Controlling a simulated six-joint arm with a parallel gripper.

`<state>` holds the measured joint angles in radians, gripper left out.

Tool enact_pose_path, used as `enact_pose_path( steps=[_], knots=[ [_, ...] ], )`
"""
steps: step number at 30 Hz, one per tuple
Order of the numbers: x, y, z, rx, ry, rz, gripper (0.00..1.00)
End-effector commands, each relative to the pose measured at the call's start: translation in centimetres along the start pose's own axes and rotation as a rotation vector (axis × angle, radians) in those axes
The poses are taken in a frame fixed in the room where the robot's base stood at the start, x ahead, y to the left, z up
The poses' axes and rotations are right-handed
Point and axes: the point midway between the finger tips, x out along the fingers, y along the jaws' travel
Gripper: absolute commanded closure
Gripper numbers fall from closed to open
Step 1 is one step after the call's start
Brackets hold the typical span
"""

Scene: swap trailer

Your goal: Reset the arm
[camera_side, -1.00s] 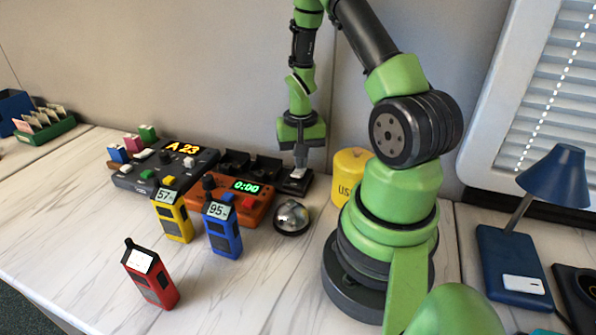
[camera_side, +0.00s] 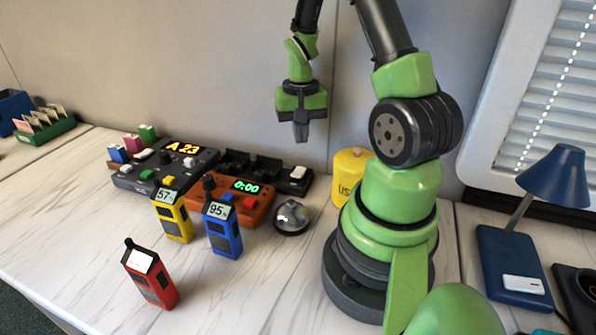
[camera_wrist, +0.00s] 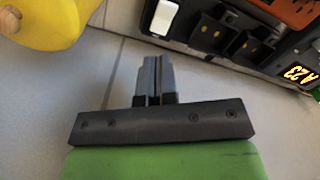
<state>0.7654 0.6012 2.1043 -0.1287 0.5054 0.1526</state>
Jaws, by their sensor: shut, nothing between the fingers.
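My green and black gripper (camera_side: 301,132) is shut and empty. It hangs in the air above the back of the worktop, pointing down. It is clear of the black charger strip (camera_side: 262,170) with its white rocker switch (camera_side: 298,172) below. In the wrist view my gripper's fingers (camera_wrist: 154,62) are pressed together with nothing between them. The white switch also shows there (camera_wrist: 163,17), beyond the fingertips.
Blue (camera_side: 222,228), yellow (camera_side: 173,215) and red (camera_side: 150,273) handsets stand on the worktop. Behind them are an orange timer box (camera_side: 232,205) reading 0:00 and a dark console (camera_side: 165,168) reading A 23. A silver bell (camera_side: 291,216) and a yellow canister (camera_side: 349,172) stand near my base.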

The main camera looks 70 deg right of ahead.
Motion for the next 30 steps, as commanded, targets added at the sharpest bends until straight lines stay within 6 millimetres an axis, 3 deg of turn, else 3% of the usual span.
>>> enact_pose_path(
  steps=[10,13,16,20,24,30],
  knots=[
    [-0.4,-0.3,0.1,-0.007,0.008,-0.004,1.00],
    [-2.0,-1.3,0.4,-0.038,0.038,-0.018,1.00],
    [-5.2,-3.3,1.6,-0.100,0.095,-0.053,1.00],
    [-9.9,-6.0,4.7,-0.210,0.178,-0.125,1.00],
    [-14.1,-7.7,9.1,-0.331,0.253,-0.221,1.00],
    [-18.2,-7.9,15.7,-0.504,0.332,-0.381,1.00]
  ],
)
